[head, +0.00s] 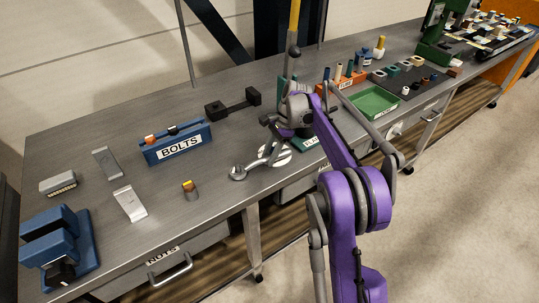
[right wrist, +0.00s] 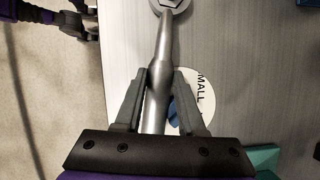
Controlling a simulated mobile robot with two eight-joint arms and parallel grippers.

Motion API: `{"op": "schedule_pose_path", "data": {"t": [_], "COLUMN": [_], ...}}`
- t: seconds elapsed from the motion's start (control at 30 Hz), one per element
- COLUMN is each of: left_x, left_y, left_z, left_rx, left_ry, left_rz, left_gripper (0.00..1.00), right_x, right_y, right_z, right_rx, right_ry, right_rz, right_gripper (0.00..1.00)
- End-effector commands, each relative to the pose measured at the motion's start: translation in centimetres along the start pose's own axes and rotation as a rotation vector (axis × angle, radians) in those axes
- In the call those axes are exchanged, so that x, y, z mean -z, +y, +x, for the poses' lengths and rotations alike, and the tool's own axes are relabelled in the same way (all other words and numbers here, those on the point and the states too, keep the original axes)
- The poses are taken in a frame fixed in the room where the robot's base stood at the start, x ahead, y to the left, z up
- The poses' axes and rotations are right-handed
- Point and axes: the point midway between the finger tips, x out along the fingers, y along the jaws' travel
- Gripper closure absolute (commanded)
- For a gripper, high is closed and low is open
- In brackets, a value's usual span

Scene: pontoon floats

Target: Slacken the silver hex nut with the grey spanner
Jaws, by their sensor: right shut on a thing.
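The grey spanner (head: 249,169) lies at or just above the bench near its front edge, its round head toward the left. My right gripper (head: 268,148) is shut on its handle. In the right wrist view, the spanner (right wrist: 165,45) runs up from between the fingers of my right gripper (right wrist: 160,78), and its head with a hexagonal shape inside is cut by the top edge. I cannot tell whether the silver hex nut is inside that head, and I cannot pick it out elsewhere. My left gripper is not in view.
A white disc marked SMALL (right wrist: 198,92) lies beside the handle. A green tray (head: 374,104) is right.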

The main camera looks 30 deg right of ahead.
Motion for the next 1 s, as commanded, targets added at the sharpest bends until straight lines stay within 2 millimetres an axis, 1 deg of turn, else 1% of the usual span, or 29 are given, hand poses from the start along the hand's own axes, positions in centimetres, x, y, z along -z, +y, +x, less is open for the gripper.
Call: {"op": "schedule_pose_path", "data": {"t": [0.13,0.37,1.0], "left_x": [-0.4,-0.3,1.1], "left_y": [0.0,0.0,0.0], "left_z": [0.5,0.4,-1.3], "left_rx": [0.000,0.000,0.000], "left_ry": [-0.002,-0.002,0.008], "left_rz": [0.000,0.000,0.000], "left_gripper": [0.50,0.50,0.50], "right_x": [0.0,-0.2,-1.4], "right_y": [0.7,1.0,0.9], "right_z": [0.1,-0.1,-3.0], "right_rx": [0.014,0.021,0.020], "right_ry": [-0.001,-0.002,-0.002], "right_rz": [0.043,0.064,0.064], "right_gripper": [1.00,1.00,1.00]}}
